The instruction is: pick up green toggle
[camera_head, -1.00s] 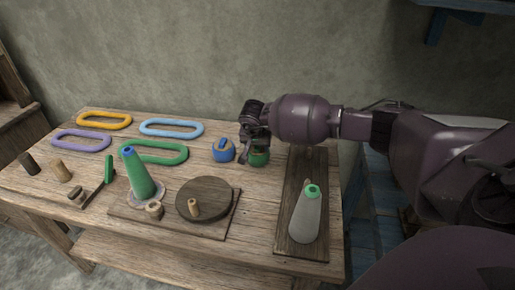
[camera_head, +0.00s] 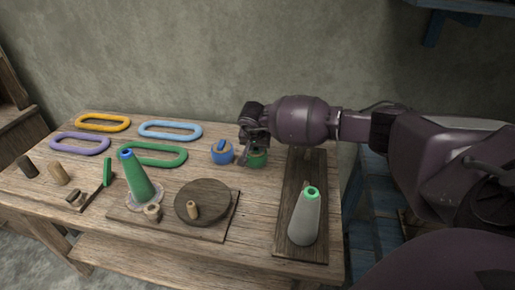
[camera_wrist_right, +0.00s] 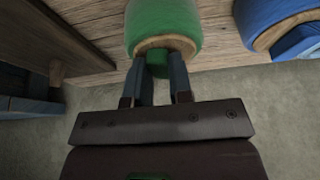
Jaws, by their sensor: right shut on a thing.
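The green toggle (camera_head: 258,160) is a rounded green piece at the back right of the table, partly hidden by my right gripper (camera_head: 249,146). In the right wrist view the toggle (camera_wrist_right: 163,24) shows a wooden rim and a small green knob (camera_wrist_right: 157,63) in its end. My right gripper (camera_wrist_right: 158,76) is shut on that knob, one finger on each side of it. The head view does not show clearly whether the toggle touches the table. My left gripper is not in view.
A blue toggle (camera_head: 221,153) stands just left of the green one. A dark board (camera_head: 291,200) with a grey cone (camera_head: 304,222) lies at the right. A green cone (camera_head: 139,180), round wooden disc (camera_head: 212,194) and several coloured rings stand left. The wall is close behind.

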